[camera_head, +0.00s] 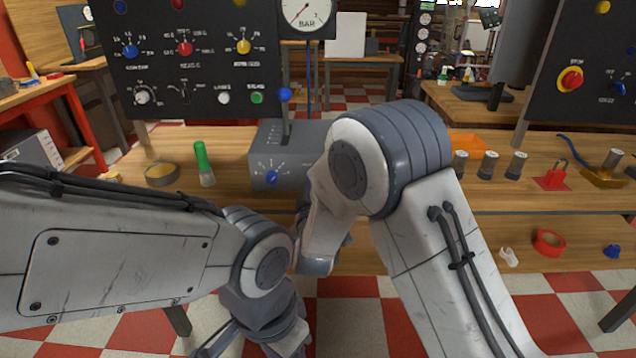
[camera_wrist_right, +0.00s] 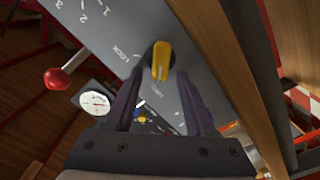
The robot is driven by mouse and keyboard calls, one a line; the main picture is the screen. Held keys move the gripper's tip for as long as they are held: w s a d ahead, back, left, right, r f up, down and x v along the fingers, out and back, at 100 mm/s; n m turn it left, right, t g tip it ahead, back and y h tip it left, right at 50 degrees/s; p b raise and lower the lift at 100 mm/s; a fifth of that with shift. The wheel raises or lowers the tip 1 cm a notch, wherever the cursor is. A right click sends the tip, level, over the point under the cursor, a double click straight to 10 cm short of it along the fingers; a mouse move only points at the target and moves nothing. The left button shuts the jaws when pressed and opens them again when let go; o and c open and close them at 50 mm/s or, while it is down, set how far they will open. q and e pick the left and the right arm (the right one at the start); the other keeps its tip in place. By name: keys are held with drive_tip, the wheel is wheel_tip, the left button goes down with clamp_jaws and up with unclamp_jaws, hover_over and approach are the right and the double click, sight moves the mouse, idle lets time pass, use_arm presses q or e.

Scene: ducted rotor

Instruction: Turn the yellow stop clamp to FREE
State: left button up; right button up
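The yellow stop clamp (camera_wrist_right: 161,60) shows in the right wrist view as a short yellow knob on a dark round base, set on a grey panel (camera_wrist_right: 215,62). The word LOCK is printed to its left; a smaller label below it is too blurred to read. My right gripper (camera_wrist_right: 159,78) is open, its two dark fingers apart on either side below the clamp, with nothing between them. I cannot tell whether they touch the panel. In the head view the clamp is not visible and my right gripper is hidden by my arm.
In the right wrist view a red-ball lever (camera_wrist_right: 57,79) and a white gauge (camera_wrist_right: 95,102) lie left, and a wooden edge (camera_wrist_right: 232,75) runs right. In the head view a grey box (camera_head: 262,150) stands on the workbench (camera_head: 225,138), beside a green-topped bottle (camera_head: 203,163).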

drive_tip(key=s, duration=0.7)
drive_tip(key=shift+s, duration=0.25)
